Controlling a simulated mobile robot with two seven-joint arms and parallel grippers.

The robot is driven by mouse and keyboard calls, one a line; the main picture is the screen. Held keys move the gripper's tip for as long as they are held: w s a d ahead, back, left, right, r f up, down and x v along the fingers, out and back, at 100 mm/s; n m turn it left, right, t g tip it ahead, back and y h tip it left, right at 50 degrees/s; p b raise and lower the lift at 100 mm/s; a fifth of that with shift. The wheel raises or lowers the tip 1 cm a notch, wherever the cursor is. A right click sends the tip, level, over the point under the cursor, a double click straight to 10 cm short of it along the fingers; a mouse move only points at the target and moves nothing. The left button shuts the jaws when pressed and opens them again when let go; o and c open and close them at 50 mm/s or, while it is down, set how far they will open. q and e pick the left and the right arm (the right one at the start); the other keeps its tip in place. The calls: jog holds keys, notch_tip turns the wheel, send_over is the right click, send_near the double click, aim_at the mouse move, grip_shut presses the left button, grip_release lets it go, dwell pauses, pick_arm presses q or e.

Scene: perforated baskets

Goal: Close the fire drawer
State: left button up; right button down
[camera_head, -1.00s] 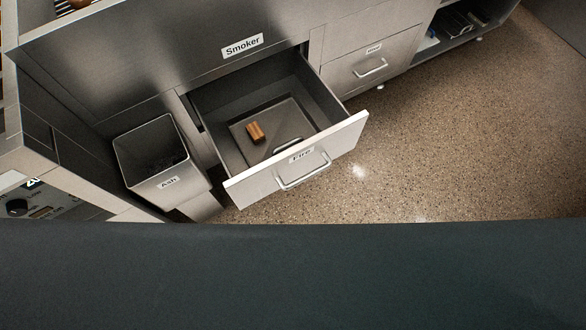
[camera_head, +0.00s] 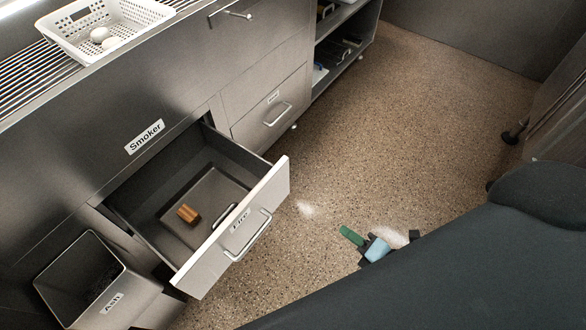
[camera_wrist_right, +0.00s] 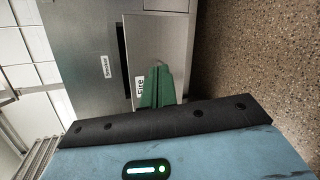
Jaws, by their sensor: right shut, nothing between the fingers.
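The fire drawer (camera_head: 233,240) is pulled open from the steel smoker cabinet, its front label reading "Fire" and a bar handle on the front. Inside it are a dark tray (camera_head: 207,190) with a handle and a brown wood block (camera_head: 188,213). My right gripper (camera_head: 350,235), with green fingers and a light blue body, is to the right of the drawer front and apart from it. It is shut and empty. In the right wrist view, the green fingers (camera_wrist_right: 157,86) overlap the drawer front (camera_wrist_right: 160,50). My left gripper is not in view.
An open ash bin (camera_head: 82,280) stands left of the drawer. A closed drawer (camera_head: 270,110) is to its right, then open shelves (camera_head: 340,50). A white perforated basket (camera_head: 105,38) with white round items sits on the rack above.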

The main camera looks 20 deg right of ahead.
jog(key=w+d+r+n+y, duration=0.2)
jog(key=w+r+n+y, duration=0.15)
jog(key=w+n, duration=0.85)
jog(key=n, duration=0.5)
send_near(284, 165)
jog(key=shift+g, duration=0.3)
jog(key=x, duration=0.5)
jog(key=shift+w+a+r, duration=0.1)
jog(key=shift+w+r, duration=0.1)
jog(key=shift+w+a, duration=0.25)
jog(key=shift+w, duration=0.2)
